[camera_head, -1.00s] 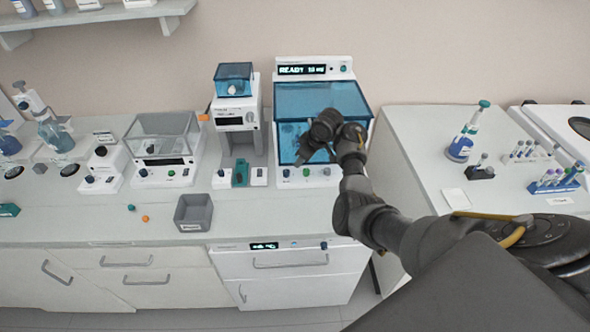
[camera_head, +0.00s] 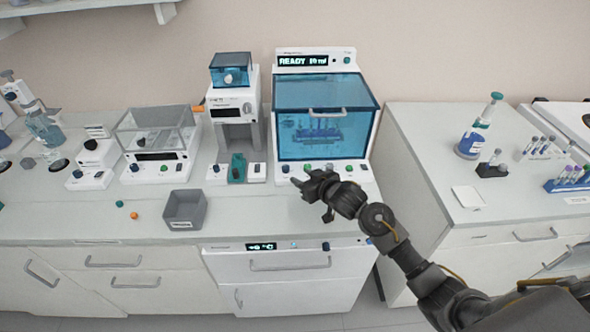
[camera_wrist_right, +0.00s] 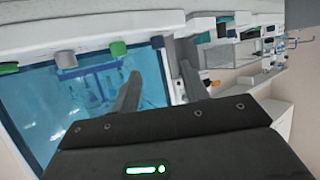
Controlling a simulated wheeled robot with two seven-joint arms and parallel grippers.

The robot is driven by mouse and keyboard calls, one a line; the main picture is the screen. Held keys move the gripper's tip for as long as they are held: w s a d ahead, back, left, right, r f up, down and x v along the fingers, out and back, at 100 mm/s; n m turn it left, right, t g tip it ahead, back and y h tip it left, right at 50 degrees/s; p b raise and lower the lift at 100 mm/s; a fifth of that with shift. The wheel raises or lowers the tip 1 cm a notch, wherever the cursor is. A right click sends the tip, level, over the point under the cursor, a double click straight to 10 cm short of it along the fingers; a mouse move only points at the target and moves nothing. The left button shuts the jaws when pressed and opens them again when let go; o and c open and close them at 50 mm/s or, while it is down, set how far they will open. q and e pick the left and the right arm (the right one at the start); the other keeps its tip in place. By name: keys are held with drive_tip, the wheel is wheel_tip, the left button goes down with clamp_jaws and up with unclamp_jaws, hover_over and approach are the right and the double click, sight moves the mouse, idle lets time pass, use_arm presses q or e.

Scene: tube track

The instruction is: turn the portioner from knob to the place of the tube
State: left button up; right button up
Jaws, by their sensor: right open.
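A white machine (camera_head: 316,59) with a blue see-through hood and a lit "READY" display, which I take as the portioner, stands at the back of the bench. Behind its hood a rack with tubes (camera_head: 318,133) shows dimly. Along its front lower panel sit a dark blue knob (camera_head: 285,168), a green knob (camera_head: 307,168) and others. My right gripper (camera_head: 309,196) is open and empty, just in front of this row. Contact is not visible.
Left of the machine stands a white device (camera_head: 234,108) with a teal piece, and a covered balance (camera_head: 157,140). A grey bin (camera_head: 185,208) sits on the front bench. The bench before the machine is fairly clear.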

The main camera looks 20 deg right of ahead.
sight(288, 168)
drive_tip(key=p+x, duration=0.1)
drive_tip(key=x, duration=0.9)
drive_tip(key=shift+w+f, duration=0.15)
clamp_jaws()
drive_tip(key=shift+w+d+f+n+g+y+b, duration=0.15)
drive_tip(key=shift+n+g+y+b, duration=0.15)
drive_tip(key=shift+n+y, duration=0.3)
drive_tip(key=shift+s+d+r+n+g+y+b, duration=0.1)
drive_tip(key=shift+n+g+y+b, duration=0.15)
drive_tip(key=shift+n+y, duration=0.35)
drive_tip(key=shift+a+n+y, duration=0.1)
drive_tip(key=shift+n+y, duration=0.2)
drive_tip(key=shift+y, duration=0.1)
drive_tip(key=shift+g, duration=0.25)
unclamp_jaws()
